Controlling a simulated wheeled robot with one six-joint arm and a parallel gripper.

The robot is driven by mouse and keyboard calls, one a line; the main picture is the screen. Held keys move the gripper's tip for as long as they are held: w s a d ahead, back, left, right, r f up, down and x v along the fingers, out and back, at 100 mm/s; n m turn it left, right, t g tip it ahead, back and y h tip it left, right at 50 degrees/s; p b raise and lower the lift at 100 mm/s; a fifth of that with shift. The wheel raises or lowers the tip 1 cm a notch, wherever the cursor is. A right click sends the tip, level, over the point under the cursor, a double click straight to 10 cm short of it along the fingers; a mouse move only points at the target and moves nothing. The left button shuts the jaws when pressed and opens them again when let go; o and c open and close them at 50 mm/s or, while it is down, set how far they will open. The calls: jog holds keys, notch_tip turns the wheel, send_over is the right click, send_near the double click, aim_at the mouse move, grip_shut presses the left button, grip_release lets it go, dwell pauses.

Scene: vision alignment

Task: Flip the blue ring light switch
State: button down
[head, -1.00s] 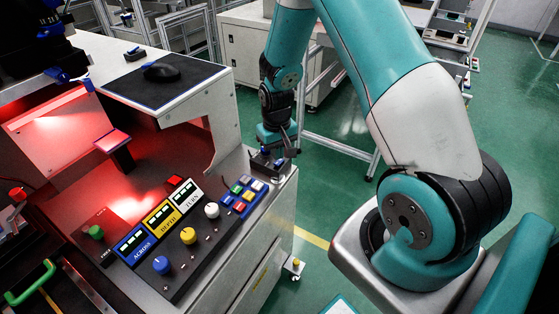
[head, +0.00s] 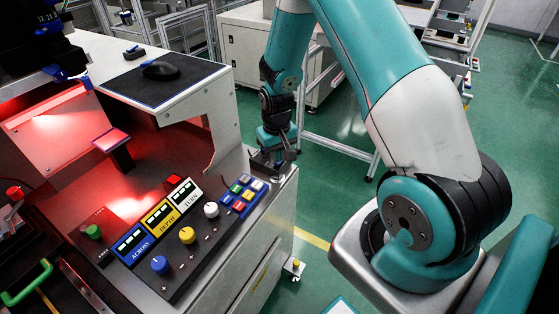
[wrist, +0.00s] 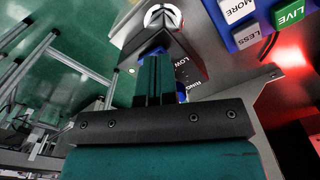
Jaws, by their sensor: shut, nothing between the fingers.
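The ring light switch is on a small dark box (wrist: 186,58) with white lettering that reads LOW and RING in the wrist view. A blue part (wrist: 149,49) of it shows just beyond my fingertips, and a bit more blue shows beside the fingers. My gripper (wrist: 155,66) is shut and empty, its teal fingers over the box and covering much of the switch. I cannot tell whether they touch it. In the head view my gripper (head: 272,153) is at the box at the console's right end and mostly hides it. The switch's position is hidden.
The console holds a panel with blue (head: 160,264), yellow (head: 187,235) and white (head: 211,210) knobs, and a pad of coloured buttons (head: 243,194) close to the left of my gripper. A red-lit bay (head: 150,190) lies further left.

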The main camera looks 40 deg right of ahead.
jog(key=shift+f+b, duration=0.35)
jog(key=shift+f, duration=0.2)
notch_tip(320, 180, up, 7)
jog(key=p, duration=0.6)
dwell(0.4)
dwell(0.4)
